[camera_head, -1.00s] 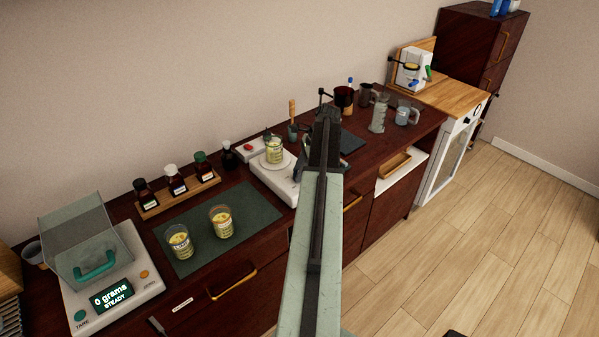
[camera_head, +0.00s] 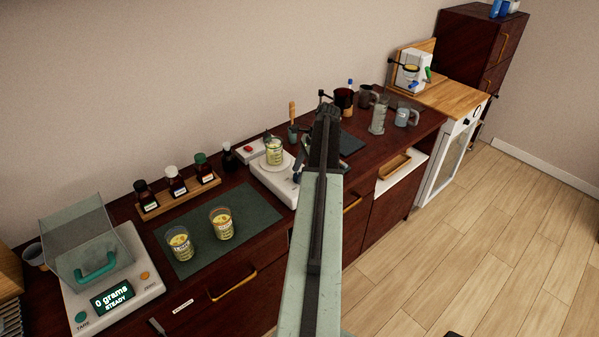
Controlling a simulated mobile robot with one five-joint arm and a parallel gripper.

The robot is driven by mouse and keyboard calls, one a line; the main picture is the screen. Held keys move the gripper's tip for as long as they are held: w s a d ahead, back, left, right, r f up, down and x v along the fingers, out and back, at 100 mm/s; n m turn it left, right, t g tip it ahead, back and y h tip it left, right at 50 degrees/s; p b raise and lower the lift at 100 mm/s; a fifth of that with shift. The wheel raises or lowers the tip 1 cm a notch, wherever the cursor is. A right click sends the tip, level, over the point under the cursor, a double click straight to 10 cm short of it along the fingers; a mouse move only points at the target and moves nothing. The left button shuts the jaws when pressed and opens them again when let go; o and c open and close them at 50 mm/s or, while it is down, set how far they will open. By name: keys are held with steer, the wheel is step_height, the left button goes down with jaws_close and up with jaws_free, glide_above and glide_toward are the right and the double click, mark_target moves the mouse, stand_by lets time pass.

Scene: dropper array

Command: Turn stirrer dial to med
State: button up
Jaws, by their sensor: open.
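The white stirrer (camera_head: 262,178) stands on the dark counter just left of my arm. A beaker of yellow liquid (camera_head: 275,153) sits on its round plate. The stirrer's dial and its setting cannot be made out; my arm and gripper cover the right side of the stirrer.
Two beakers (camera_head: 179,243) stand on a green mat (camera_head: 250,207). Dropper bottles in a wooden rack (camera_head: 152,209) stand behind it. A scale (camera_head: 140,287) reading 0 grams is at the left. Cylinder (camera_head: 378,118) and mugs stand at the right. The floor is clear.

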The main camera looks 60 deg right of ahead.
steer(key=p+v, duration=0.6)
steer(key=v, duration=0.1)
steer(key=shift+r, duration=0.2)
